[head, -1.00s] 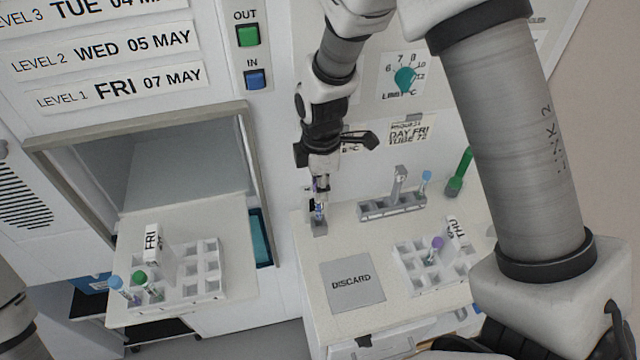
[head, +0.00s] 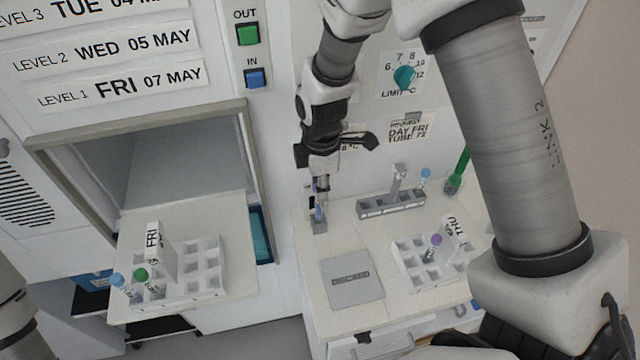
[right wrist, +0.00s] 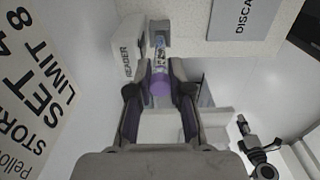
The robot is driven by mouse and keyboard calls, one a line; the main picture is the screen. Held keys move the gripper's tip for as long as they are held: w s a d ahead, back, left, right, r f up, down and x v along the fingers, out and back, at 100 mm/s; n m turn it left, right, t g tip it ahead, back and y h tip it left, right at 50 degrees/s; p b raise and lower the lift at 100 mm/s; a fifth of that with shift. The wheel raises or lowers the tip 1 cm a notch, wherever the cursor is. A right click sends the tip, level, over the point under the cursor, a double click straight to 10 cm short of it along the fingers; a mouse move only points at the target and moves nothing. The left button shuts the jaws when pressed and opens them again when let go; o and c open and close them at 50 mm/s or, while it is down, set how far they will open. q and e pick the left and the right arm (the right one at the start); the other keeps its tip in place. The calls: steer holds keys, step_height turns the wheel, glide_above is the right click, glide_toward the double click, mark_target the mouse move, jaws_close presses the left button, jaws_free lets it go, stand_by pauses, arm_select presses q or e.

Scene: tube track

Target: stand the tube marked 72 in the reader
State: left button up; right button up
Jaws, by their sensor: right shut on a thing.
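My right gripper (head: 318,190) is shut on a purple-capped tube (right wrist: 160,84). The tube (head: 319,212) is upright, with its lower end at the small grey socket of the reader (head: 319,227) at the left end of the bench. In the right wrist view the white block lettered READER (right wrist: 126,62) is beside the tube, and the fingers grip it near its cap. Its number is not readable, and I cannot tell whether it rests on the socket floor.
A grey DISCARD plate (head: 352,280) lies in front of the reader. To its right is the THU rack (head: 412,265) with a purple-capped tube. Behind stands a grey holder (head: 390,208) with a blue-capped tube. At left, the FRI rack (head: 208,285) sits on the hatch shelf.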

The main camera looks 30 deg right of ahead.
steer(key=shift+f, duration=0.15)
steer(key=shift+f, duration=0.45)
steer(key=shift+f+b, duration=0.1)
steer(key=shift+b, duration=0.2)
steer(key=shift+f, duration=0.55)
steer(key=o, duration=0.9)
steer(key=shift+r, duration=0.15)
